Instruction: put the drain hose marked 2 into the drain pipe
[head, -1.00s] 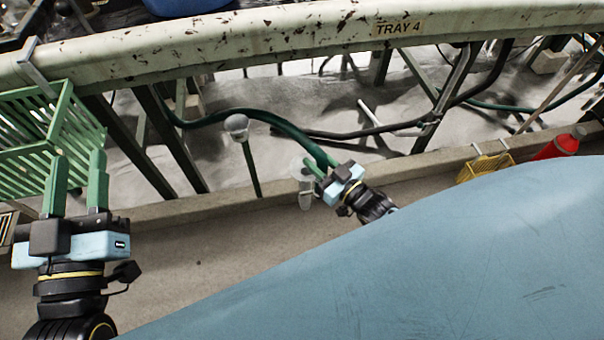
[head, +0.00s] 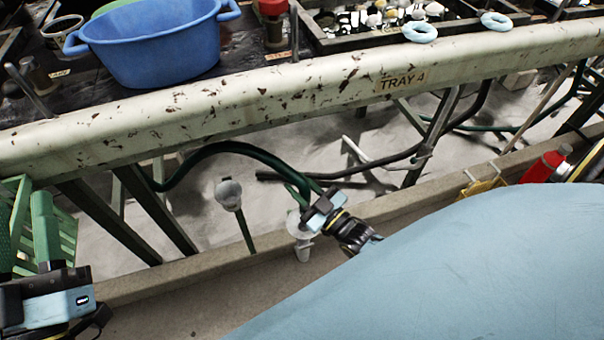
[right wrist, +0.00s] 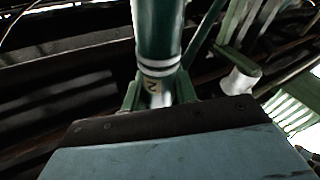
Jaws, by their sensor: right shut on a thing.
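My right gripper (head: 308,200) is shut on the dark green drain hose (head: 230,147), near its end. The hose arches from under the tray 4 rail down to the gripper. In the right wrist view the hose (right wrist: 157,35) stands between the fingers, with white bands and a label reading 2. A pale, cup-like fitting (head: 302,244) shows just below the right gripper; I cannot tell whether the hose end touches it or whether it is the drain pipe. Another pale cup (head: 228,192) stands on a green post to the left. My left gripper (head: 25,232) is open and empty.
The speckled rail marked TRAY 4 (head: 300,85) runs across above the hose, with slanted legs below. A blue basin (head: 150,45) stands behind it. A green basket (head: 66,232) is behind my left gripper. A concrete kerb (head: 180,272), yellow rack (head: 482,186) and red container (head: 546,166) lie along the front.

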